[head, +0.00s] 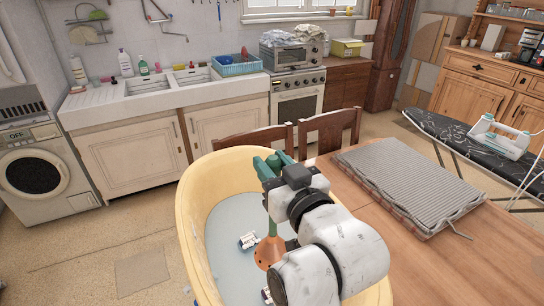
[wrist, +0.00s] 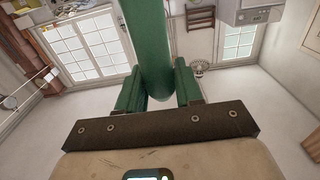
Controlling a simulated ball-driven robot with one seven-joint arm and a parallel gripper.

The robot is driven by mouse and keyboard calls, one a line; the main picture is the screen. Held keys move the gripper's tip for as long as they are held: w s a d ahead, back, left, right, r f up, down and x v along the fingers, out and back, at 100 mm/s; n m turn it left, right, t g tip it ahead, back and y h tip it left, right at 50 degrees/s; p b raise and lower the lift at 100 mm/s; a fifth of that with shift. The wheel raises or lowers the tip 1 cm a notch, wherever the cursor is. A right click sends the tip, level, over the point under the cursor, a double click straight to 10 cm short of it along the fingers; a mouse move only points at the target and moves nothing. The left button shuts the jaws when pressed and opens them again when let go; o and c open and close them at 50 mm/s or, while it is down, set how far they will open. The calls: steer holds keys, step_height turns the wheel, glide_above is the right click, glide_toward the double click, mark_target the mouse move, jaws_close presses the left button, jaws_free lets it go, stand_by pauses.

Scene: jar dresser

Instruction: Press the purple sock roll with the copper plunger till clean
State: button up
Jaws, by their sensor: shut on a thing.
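The copper plunger has a copper cone (head: 267,253) low inside the yellow tub and a green handle (head: 277,210) rising above it. My gripper (head: 273,163) is shut on the green handle near its top. In the wrist view the handle (wrist: 150,45) stands between the two green fingers of my gripper (wrist: 160,88). A small white roll with dark marks (head: 248,241) lies in the tub just left of the cone. A second small, partly hidden thing (head: 266,295) shows below the cone. I see no clearly purple roll; the arm hides part of the tub.
The yellow tub (head: 192,230) holds pale water. A wooden table (head: 430,262) with a grey ribbed mat (head: 405,180) stands at right, close to my arm. Two chair backs (head: 330,130) stand behind. A sink counter (head: 150,105) lines the back wall. Floor at left is clear.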

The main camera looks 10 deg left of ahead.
mark_target(275, 232)
steer(key=shift+f+b, duration=5.25)
steer(key=shift+f, duration=2.35)
steer(key=shift+f+b, duration=1.05)
steer(key=shift+f, duration=0.3)
steer(key=shift+r, duration=0.1)
steer(key=shift+r+p, duration=1.65)
steer(key=shift+r, duration=0.2)
steer(key=shift+f, duration=0.25)
